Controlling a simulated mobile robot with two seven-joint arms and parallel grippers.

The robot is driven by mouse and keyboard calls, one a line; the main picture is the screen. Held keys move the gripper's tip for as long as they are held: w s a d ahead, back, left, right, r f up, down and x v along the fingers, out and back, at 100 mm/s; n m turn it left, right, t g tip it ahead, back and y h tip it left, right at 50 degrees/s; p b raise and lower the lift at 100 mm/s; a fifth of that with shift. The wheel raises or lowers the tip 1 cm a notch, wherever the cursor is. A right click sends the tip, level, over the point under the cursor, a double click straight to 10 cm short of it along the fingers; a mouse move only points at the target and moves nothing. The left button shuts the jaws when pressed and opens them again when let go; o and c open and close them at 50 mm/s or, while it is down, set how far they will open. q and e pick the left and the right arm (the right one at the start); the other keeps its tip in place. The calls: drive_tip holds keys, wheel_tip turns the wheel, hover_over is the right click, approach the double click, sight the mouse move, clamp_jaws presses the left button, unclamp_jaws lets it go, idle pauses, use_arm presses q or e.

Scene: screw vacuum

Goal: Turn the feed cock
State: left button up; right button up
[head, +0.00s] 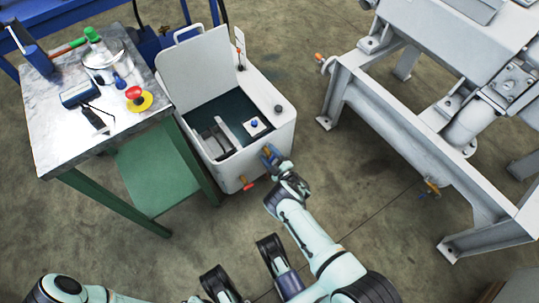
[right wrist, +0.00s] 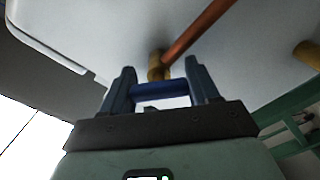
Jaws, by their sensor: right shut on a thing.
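A white tank unit (head: 255,95) with its lid raised stands at the centre of the head view. On its front wall, near the right corner, is a brass cock with a blue handle, seen in the right wrist view as a brass body (right wrist: 156,66) and blue handle (right wrist: 158,91). My right gripper (head: 270,157) is at this cock, its two fingers closed on the ends of the blue handle; it also shows in the right wrist view (right wrist: 163,88). A second cock with a red handle (head: 247,185) sits lower on the same wall. No left gripper shows.
A copper-coloured pipe (right wrist: 198,30) runs close above the cock. A green-legged bench (head: 55,140) with tools stands left of the tank. A large grey machine frame (head: 400,125) stands to the right. Floor between is clear.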

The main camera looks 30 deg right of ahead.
use_arm(q)
drive_tip(key=shift+s+f, duration=0.25)
drive_tip(key=shift+s, duration=0.3)
use_arm(e)
drive_tip(key=n, duration=0.6)
drive_tip(key=shift+f+n, duration=0.25)
drive_tip(key=shift+n, duration=0.05)
drive_tip(key=o, duration=1)
drive_tip(key=shift+s, duration=0.1)
drive_tip(key=shift+c, duration=0.2)
use_arm(q)
drive_tip(key=w+d+r+t+p, duration=0.1)
drive_tip(key=w+r+t+p, duration=0.2)
drive_tip(key=w+r, duration=0.3)
drive_tip(key=w+p, duration=0.1)
drive_tip(key=w, duration=0.1)
drive_tip(key=shift+w+m, duration=0.3)
drive_tip(key=shift+w, duration=0.1)
use_arm(e)
drive_tip(key=s+d, duration=0.1)
drive_tip(key=s, duration=1.2)
drive_tip(key=shift+s, duration=0.15)
use_arm(q)
drive_tip(key=shift+r, duration=0.1)
use_arm(e)
drive_tip(key=shift+d, duration=0.1)
